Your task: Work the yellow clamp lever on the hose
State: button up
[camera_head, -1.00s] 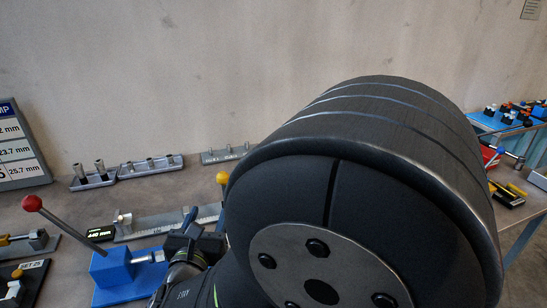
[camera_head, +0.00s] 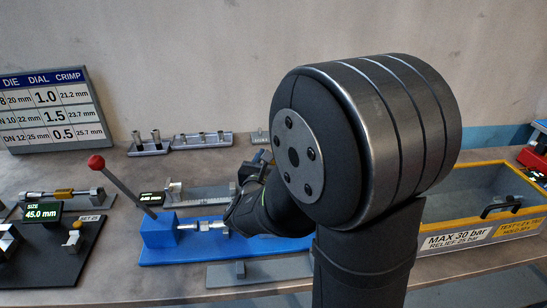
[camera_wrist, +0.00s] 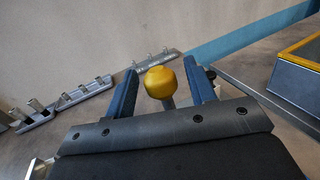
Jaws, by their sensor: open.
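The yellow ball knob (camera_wrist: 160,82) of the clamp lever stands on a short grey stem in the wrist view. My gripper (camera_wrist: 160,68) is open, with one blue finger on each side of the knob. Gaps show between the knob and both fingers, and nothing is gripped. In the head view my gripper (camera_head: 258,160) is partly hidden by my arm, and the yellow knob is hidden there. The hose at the clamp cannot be made out.
A red-knobbed lever (camera_head: 96,162) rises from a blue block (camera_head: 158,229) left of my arm. Small peg trays (camera_head: 203,140) stand at the back. A yellow-rimmed test tank (camera_head: 471,190) is at right. A dark panel with a size display (camera_head: 43,210) is at left.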

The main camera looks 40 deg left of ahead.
jog(key=shift+w, duration=0.2)
grip_shut()
jog(key=shift+s, duration=0.1)
jog(key=s+d+f+m+t, duration=0.1)
jog(key=s+d+m+t, duration=0.3)
jog(key=t, duration=0.3)
jog(key=shift+s+d+f+y, duration=0.2)
jog(key=shift+s+d+y, duration=0.2)
jog(key=shift+s+d, duration=0.4)
